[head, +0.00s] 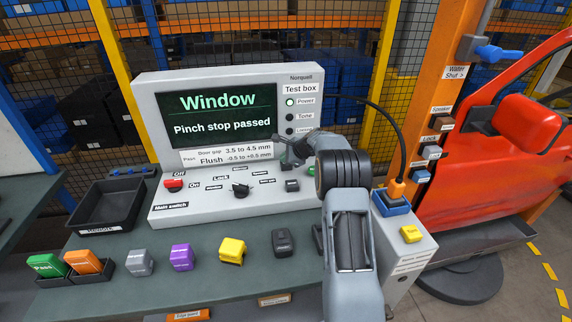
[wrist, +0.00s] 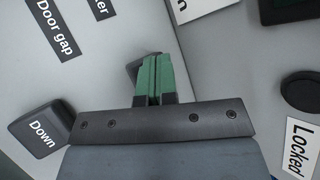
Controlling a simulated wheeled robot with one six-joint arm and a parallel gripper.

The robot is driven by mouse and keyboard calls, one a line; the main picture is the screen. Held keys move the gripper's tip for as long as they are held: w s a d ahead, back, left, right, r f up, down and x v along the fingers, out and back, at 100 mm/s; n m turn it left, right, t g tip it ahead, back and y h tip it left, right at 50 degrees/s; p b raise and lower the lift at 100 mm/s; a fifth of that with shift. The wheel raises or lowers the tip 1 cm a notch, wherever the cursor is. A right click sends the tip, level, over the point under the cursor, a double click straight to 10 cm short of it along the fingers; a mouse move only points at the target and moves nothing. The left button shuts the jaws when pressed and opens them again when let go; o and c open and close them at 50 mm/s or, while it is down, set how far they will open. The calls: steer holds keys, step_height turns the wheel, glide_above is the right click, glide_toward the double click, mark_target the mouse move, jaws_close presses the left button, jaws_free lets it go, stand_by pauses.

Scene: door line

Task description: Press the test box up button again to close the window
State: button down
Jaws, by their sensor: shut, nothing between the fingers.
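The test box (head: 142,90) stands on the bench, and its screen (head: 218,115) reads "Window" and "Pinch stop passed". My gripper (head: 290,158) is over the right part of its sloped panel, fingers together and empty. In the wrist view, the green fingertips (wrist: 153,62) point at a dark grey button (wrist: 132,66), mostly hidden behind them; its label is not visible, and I cannot tell whether they touch. The button marked "Down" (wrist: 42,128) is at the left. No readable "up" label shows. The window itself is not clearly in view.
A red main switch (head: 173,184) and a black knob (head: 240,190) are on the panel. Coloured blocks, including a yellow one (head: 232,250), line the bench front. A black tray (head: 105,205) is at left. A red car door (head: 500,150) stands at right.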

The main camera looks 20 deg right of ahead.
steer(key=shift+f, duration=0.3)
steer(key=shift+r, duration=0.1)
stand_by(0.3)
steer(key=shift+r+p, duration=0.55)
steer(key=shift+r, duration=0.35)
steer(key=shift+r+p, duration=1.9)
steer(key=shift+r, duration=0.55)
step_height(320, 180, up, 9)
steer(key=p, duration=0.6)
steer(key=shift+f+p, duration=0.1)
steer(key=shift+p, duration=0.3)
